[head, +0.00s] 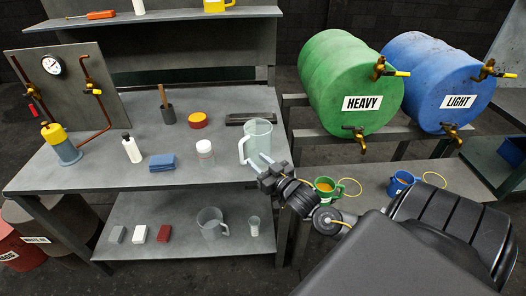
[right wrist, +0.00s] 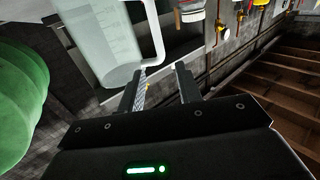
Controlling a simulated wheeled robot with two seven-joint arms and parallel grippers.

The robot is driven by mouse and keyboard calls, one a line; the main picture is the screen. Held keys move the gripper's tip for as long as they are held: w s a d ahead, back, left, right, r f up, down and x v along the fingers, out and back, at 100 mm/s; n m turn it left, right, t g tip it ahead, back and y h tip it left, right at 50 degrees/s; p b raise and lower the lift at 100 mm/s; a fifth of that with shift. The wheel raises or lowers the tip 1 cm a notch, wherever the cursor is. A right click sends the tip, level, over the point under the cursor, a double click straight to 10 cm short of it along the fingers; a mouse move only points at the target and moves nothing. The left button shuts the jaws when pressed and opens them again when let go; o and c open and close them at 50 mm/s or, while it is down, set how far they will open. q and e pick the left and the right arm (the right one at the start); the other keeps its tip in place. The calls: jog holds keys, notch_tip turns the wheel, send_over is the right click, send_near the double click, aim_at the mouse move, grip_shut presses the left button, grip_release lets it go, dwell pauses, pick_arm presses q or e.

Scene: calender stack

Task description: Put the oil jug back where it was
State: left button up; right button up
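A clear measuring jug (head: 258,141) stands upright at the right end of the workbench top. It also shows in the right wrist view (right wrist: 102,40), its white-edged handle towards my gripper. My right gripper (head: 264,161) is open at the handle side of this jug. In the right wrist view the two fingers (right wrist: 162,72) are apart, with the lower bend of the handle at or just beyond their tips; I cannot tell whether they touch it. My left gripper is not in view.
A green HEAVY drum (head: 345,80) and a blue LIGHT drum (head: 430,85) lie on a rack at right. A white-lidded jar (head: 205,153), a red-orange tin (head: 198,120) and a dark tray (head: 250,118) are near the jug. Another clear jug (head: 211,222) is on the lower shelf.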

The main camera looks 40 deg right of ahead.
jog(key=shift+s, duration=1.05)
jog(key=s+a+f+g, duration=0.1)
jog(key=a+f+g, duration=0.1)
jog(key=f, duration=0.6)
jog(key=s+a+f+n+g, duration=0.1)
jog(key=s+a+f, duration=0.15)
jog(key=f, duration=0.55)
jog(key=a+f+g, duration=0.2)
jog(key=a+f, duration=0.1)
jog(key=f, duration=0.5)
jog(key=s+f+g, duration=0.2)
jog(key=s+f, duration=0.3)
jog(key=f, duration=0.3)
jog(key=s+f+g, duration=0.2)
jog(key=s+f, duration=0.2)
jog(key=f, duration=0.3)
jog(key=s+a+f+g, duration=0.1)
jog(key=s+f, duration=0.4)
jog(key=s, duration=0.5)
jog(key=s+a+f+n+g, duration=0.1)
jog(key=s+f+g, duration=0.3)
jog(key=s, duration=0.5)
jog(key=s+a+f+g, duration=0.2)
jog(key=s+f+g, duration=0.1)
jog(key=s+f, duration=0.5)
jog(key=s, duration=0.2)
jog(key=shift+s+a+f+n+y, duration=0.25)
jog(key=shift+s+a+n+y, duration=0.05)
jog(key=shift+s, duration=0.05)
